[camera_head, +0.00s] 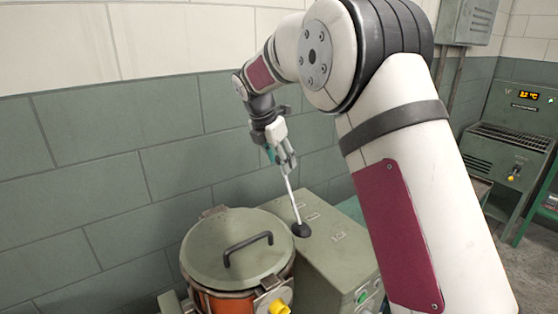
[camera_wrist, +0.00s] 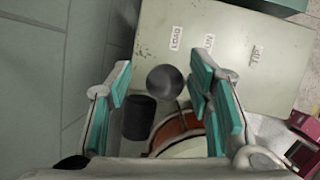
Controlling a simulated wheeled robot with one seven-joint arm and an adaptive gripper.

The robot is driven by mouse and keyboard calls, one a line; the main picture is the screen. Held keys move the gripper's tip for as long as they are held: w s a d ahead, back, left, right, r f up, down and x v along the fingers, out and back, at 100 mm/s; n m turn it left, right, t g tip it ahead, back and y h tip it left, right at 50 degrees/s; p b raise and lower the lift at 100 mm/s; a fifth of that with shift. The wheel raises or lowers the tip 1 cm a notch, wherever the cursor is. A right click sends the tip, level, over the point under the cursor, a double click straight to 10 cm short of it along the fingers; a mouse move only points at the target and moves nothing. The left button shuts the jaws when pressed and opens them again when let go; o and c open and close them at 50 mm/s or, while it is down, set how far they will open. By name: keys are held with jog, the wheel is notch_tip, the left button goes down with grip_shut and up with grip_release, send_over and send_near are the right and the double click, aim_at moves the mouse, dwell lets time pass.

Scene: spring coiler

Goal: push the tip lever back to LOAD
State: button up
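The tip lever (camera_head: 293,203) is a pale rod rising from a round black boot (camera_head: 301,230) on a green-grey cabinet (camera_head: 340,250). It leans toward the back wall, up to my gripper (camera_head: 284,160). In the wrist view, the cabinet top carries LOAD (camera_wrist: 176,37), RUN (camera_wrist: 208,44) and TIP (camera_wrist: 256,53) labels; a dark rounded form (camera_wrist: 165,82) lies nearest LOAD. A dark cylinder (camera_wrist: 139,117), which looks like the lever's grip, is between my spread fingers (camera_wrist: 160,105), nearer the left one, with a gap on the right. Whether a finger touches it is unclear.
A lidded drum (camera_head: 222,250) with a black handle and orange body stands left of the cabinet. A tiled wall (camera_head: 110,170) runs close behind. My arm hides part of the cabinet.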

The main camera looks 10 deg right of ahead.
jog(key=v, duration=1.1)
jog(key=shift+r, duration=0.35)
jog(key=shift+s+a, duration=0.1)
jog(key=s+d+r+m+y, duration=0.1)
jog(key=s+d+r+m, duration=0.15)
jog(key=s+m, duration=0.55)
jog(key=s+d+r+m+y, duration=0.1)
jog(key=s+d+m, duration=0.2)
jog(key=s, duration=0.9)
jog(key=s+f+m, duration=0.3)
jog(key=s+m, duration=0.1)
jog(key=s, duration=0.3)
jog(key=s+f+m+t+y, duration=0.1)
jog(key=s+f+m, duration=0.2)
jog(key=s+m, duration=0.2)
jog(key=s+d+f+m, duration=0.1)
jog(key=s+f+m, duration=0.3)
jog(key=s, duration=0.4)
jog(key=shift+s+m+t+y, duration=0.3)
jog(key=shift+t, duration=0.1)
